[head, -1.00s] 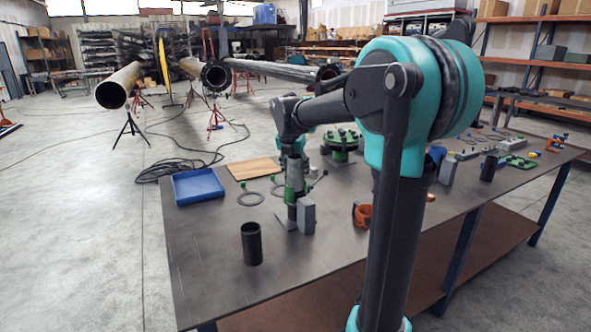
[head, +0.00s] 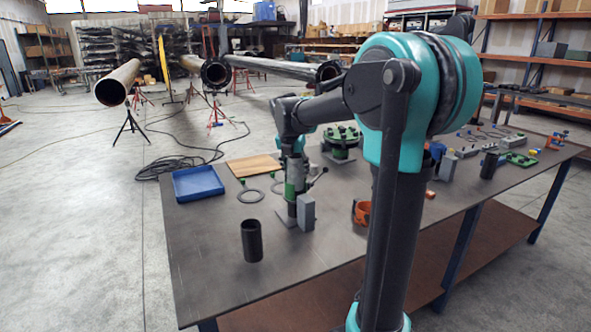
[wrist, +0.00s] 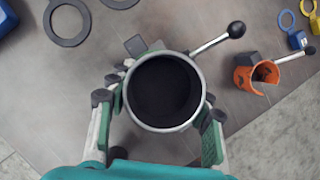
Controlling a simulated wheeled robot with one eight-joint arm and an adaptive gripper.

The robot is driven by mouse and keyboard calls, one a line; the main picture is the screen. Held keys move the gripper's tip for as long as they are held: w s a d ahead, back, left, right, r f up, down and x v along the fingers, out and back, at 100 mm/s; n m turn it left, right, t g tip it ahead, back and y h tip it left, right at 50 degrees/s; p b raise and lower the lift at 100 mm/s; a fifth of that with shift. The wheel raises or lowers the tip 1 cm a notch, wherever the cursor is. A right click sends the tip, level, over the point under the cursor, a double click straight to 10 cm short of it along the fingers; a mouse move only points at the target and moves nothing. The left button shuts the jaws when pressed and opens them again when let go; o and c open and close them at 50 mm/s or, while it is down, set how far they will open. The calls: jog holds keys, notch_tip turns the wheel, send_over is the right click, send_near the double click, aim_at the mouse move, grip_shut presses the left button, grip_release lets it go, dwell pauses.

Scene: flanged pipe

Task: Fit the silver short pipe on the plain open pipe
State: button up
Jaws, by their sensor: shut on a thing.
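The silver short pipe (wrist: 165,90) is seen end-on in the wrist view, with a bright rim and a dark bore. My gripper (wrist: 160,108) has one finger on each side of it and is shut on it. In the head view my gripper (head: 293,186) is low over the table, beside a grey block; the pipe there is mostly hidden. The plain open pipe seems to be the long rusty pipe (head: 118,84) at the back left, its unflanged end facing me on a stand. It is far from my gripper.
A black tube (head: 252,241) stands at the front of the table (head: 215,265). A blue tray (head: 198,184), flat rings, an orange clamp (wrist: 252,78) and a lever with a black knob (wrist: 236,30) are near. Two flanged pipes are behind; open floor lies left.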

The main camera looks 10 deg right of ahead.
jog(key=o, duration=1.6)
jog(key=shift+r, duration=0.1)
jog(key=w+v, duration=0.1)
jog(key=v, duration=0.5)
jog(key=w+d+r+v, duration=0.1)
jog(key=v, duration=1.3)
jog(key=shift+w+d+r, duration=0.15)
jog(key=shift+w+r, duration=0.05)
jog(key=shift+w, duration=0.2)
